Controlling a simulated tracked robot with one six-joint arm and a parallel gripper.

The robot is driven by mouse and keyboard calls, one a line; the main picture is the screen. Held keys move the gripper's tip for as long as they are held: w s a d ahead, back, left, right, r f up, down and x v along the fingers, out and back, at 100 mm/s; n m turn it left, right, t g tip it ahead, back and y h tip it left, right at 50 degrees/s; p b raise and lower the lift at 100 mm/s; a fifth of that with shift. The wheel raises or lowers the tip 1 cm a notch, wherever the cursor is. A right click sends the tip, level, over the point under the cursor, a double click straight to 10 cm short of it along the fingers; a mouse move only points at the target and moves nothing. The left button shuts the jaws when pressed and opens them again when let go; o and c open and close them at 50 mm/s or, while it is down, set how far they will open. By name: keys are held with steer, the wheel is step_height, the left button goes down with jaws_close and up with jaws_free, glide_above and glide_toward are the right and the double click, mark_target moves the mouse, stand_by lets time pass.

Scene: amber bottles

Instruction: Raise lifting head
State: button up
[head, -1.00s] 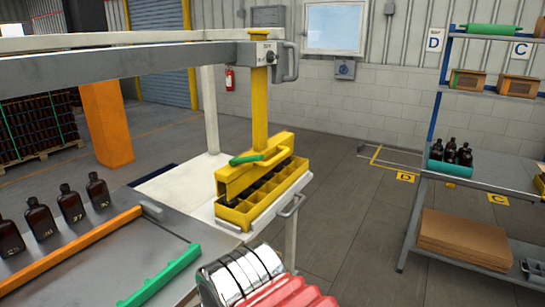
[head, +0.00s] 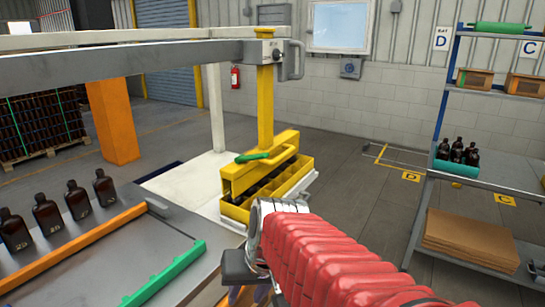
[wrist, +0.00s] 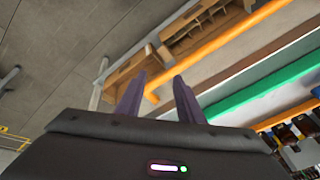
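The yellow lifting head (head: 234,177), with a green-gripped handle (head: 254,157), hangs low on a yellow post (head: 265,105) from the grey beam. It sits at or just over the left part of the yellow compartment crate (head: 292,181); whether they touch I cannot tell. Dark shapes show in the crate beneath it. My gripper (wrist: 158,82) has its two dark fingers apart with nothing between them. In the head view it is below and in front of the crate, apart from the handle, its fingertips largely hidden.
Several amber bottles (head: 47,216) stand on the grey bench at left. An orange rail (head: 85,240) and a green rail (head: 165,274) run along the bench. A shelf rack at right holds a teal tray (head: 455,167) of bottles. The floor between is clear.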

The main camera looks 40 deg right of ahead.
steer(key=w+d+m+t+y, duration=0.2)
steer(key=w+d+m, duration=0.4)
steer(key=d, duration=0.4)
steer(key=m+t+h, duration=0.3)
steer(key=m+t, duration=0.3)
steer(key=t, duration=0.4)
glide_toward(286, 155)
steer(key=s, duration=0.3)
steer(key=shift+w+a+r, duration=0.1)
steer(key=shift+a+r, duration=0.15)
steer(key=shift+r, duration=0.1)
steer(key=w+f, duration=0.1)
steer(key=w, duration=0.8)
steer(key=w+f, duration=0.1)
steer(key=w, duration=0.3)
steer(key=shift+w+d+f, duration=0.3)
steer(key=shift+d, duration=0.1)
steer(key=shift+c, duration=0.3)
jaws_close()
